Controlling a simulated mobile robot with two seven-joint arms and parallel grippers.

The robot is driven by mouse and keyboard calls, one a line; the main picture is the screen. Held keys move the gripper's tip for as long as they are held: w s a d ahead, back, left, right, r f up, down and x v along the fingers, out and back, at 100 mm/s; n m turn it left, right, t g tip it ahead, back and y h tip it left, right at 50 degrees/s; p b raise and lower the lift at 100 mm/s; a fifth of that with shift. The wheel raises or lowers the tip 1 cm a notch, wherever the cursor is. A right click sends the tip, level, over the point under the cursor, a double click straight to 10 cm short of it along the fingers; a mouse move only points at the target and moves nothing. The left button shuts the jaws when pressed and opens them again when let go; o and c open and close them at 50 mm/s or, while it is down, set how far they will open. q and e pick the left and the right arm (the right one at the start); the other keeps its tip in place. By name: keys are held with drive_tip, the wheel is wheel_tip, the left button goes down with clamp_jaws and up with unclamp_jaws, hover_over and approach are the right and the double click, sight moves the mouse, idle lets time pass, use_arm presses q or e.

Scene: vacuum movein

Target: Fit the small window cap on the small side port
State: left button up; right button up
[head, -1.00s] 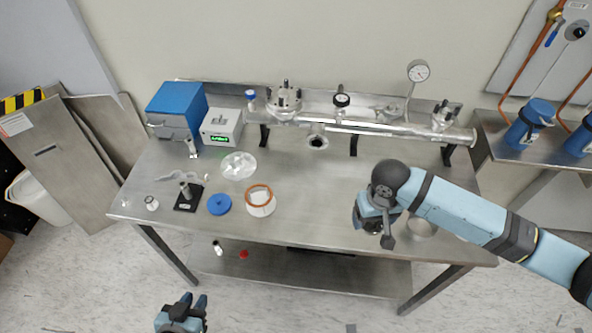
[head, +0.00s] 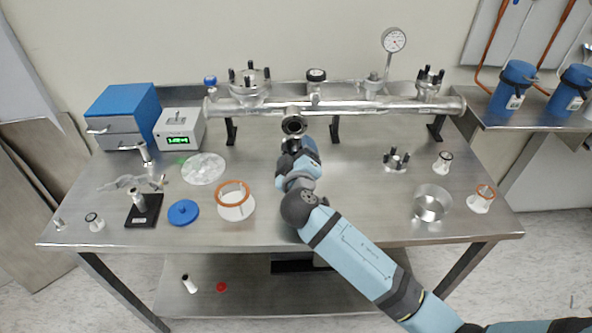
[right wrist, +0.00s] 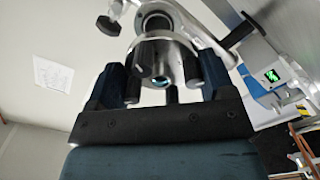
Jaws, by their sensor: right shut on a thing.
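The small side port (head: 294,125) is a short dark-mouthed stub on the front of the long steel tube (head: 345,107). My right gripper (head: 292,150) is just in front of and below it in the head view. In the right wrist view, my right gripper (right wrist: 162,85) is shut on a round silver piece with black posts (right wrist: 165,58), which looks like the small window cap. In the head view my arm mostly hides this piece. I cannot tell whether it touches the port. My left gripper is out of view.
A studded flange (head: 397,160), a small white piece (head: 444,161), a metal bowl (head: 432,203) and an orange-ringed piece (head: 481,199) stand at right. A larger orange-ringed piece (head: 236,205) and a blue disc (head: 183,212) lie left of my arm.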

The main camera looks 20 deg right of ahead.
sight(295, 138)
drive_tip(key=shift+w+r, duration=0.1)
drive_tip(key=shift+w+d+r, duration=0.1)
drive_tip(key=shift+w, duration=0.3)
drive_tip(key=shift+b+x, duration=0.45)
drive_tip(key=shift+x, duration=1.95)
drive_tip(key=shift+w+d, duration=0.1)
drive_tip(key=shift+w, duration=0.15)
drive_tip(key=shift+w+d+b, duration=0.15)
drive_tip(key=shift+w+b, duration=0.25)
drive_tip(key=shift+w, duration=0.1)
idle(0.4)
